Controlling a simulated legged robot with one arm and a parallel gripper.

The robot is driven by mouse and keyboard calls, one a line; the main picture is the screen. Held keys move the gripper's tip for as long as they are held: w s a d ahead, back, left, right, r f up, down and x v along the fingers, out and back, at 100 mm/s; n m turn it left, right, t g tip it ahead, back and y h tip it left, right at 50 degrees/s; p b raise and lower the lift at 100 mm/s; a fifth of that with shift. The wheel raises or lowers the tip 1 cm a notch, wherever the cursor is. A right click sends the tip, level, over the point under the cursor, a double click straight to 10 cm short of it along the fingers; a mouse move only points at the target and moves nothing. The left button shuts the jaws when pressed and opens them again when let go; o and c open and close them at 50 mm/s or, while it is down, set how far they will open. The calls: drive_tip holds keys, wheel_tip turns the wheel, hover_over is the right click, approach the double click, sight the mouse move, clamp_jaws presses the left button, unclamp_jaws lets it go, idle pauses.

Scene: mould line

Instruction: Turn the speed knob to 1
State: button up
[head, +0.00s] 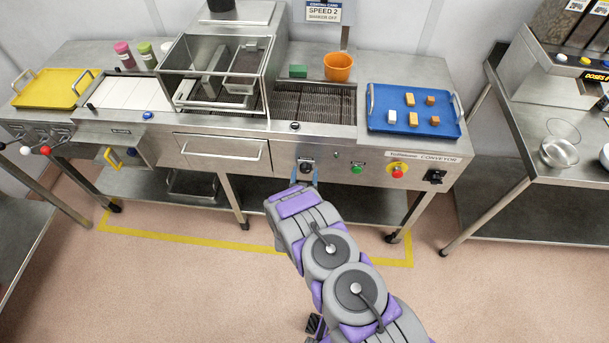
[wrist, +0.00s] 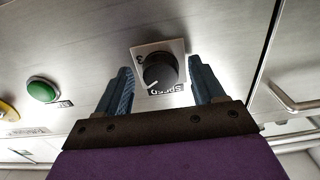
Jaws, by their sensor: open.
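The speed knob (wrist: 160,71) is a round black dial with a pale pointer line, on a white square plate on the steel conveyor front. The wrist view shows it upside down, with a "Speed" label and a digit that looks like 3; the other digits are hidden or unclear. In the head view the knob (head: 305,167) sits just beyond my gripper. My gripper (wrist: 162,85) is open, with one blue-grey finger on each side of the knob. I cannot tell whether either finger touches it. A sign (head: 323,12) above the conveyor reads "SPEED 2".
To the knob's right in the head view are a green button (head: 357,169), a red emergency stop (head: 398,170) and a black switch (head: 434,176). A drawer handle (head: 222,153) is to the left. A blue tray (head: 380,127) with several small blocks lies above.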

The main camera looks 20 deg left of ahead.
drive_tip(key=shift+a, duration=0.1)
drive_tip(key=c, duration=1)
drive_tip(key=shift+c, duration=0.2)
drive_tip(key=n, duration=0.5)
drive_tip(key=shift+n, duration=0.4)
drive_tip(key=n, duration=0.6)
drive_tip(key=shift+s, duration=0.1)
